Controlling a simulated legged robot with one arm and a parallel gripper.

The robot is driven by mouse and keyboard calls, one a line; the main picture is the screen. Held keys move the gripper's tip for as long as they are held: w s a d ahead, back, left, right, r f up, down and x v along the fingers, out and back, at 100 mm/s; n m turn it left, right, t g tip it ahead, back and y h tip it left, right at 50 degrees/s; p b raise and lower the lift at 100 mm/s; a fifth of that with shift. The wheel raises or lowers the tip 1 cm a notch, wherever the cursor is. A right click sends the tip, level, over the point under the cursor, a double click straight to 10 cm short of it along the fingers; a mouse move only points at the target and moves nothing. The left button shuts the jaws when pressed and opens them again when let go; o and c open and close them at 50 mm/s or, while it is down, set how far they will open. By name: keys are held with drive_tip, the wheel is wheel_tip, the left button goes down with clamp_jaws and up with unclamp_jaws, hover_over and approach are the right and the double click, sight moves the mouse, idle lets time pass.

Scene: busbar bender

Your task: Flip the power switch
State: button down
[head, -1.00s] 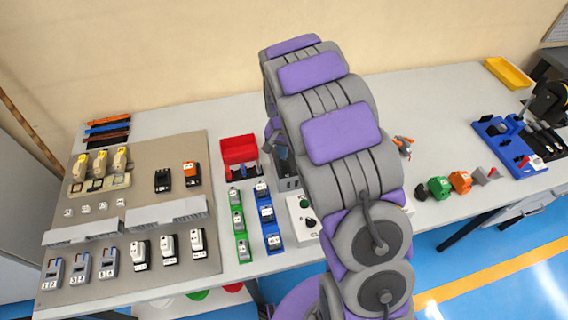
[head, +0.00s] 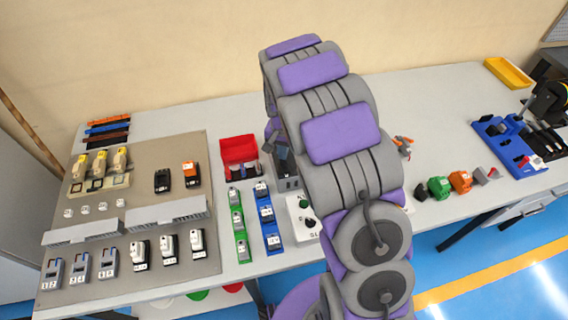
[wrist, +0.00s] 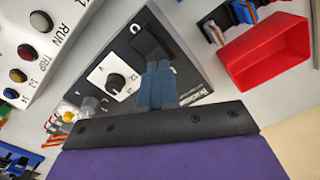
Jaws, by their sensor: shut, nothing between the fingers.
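A grey machine panel (wrist: 190,75) fills the middle of the wrist view. It carries a white plate with a black rotary knob (wrist: 115,83) and a black square part (wrist: 150,42), which could be a rocker switch. I cannot tell which is the power switch. My gripper (wrist: 157,68) is shut and empty, its blue-grey fingers over the panel, beside the knob and just short of the black square. Contact cannot be told. In the head view, the gripper (head: 281,152) shows small above the grey panel box (head: 289,185), partly hidden by my arm.
A red bin (head: 240,152) stands close by the panel; it also shows in the wrist view (wrist: 270,50). A white control box with coloured buttons (wrist: 40,45) lies on the other side. Blue (head: 267,218) and green racks stand in front.

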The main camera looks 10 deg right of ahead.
drive_tip(key=shift+f, duration=0.9)
idle(0.5)
drive_tip(key=shift+r, duration=0.1)
drive_tip(key=shift+r+p, duration=1.6)
drive_tip(key=shift+r, duration=1.8)
drive_tip(key=s+r+n, duration=0.2)
drive_tip(key=s+r, duration=1)
drive_tip(key=s, duration=0.4)
drive_tip(key=s+r+n+g, duration=0.1)
drive_tip(key=s+n, duration=0.1)
drive_tip(key=s, duration=0.8)
drive_tip(key=s+r+n, duration=0.2)
drive_tip(key=s, duration=0.9)
drive_tip(key=shift+r+g, duration=0.15)
drive_tip(key=shift+g, duration=0.25)
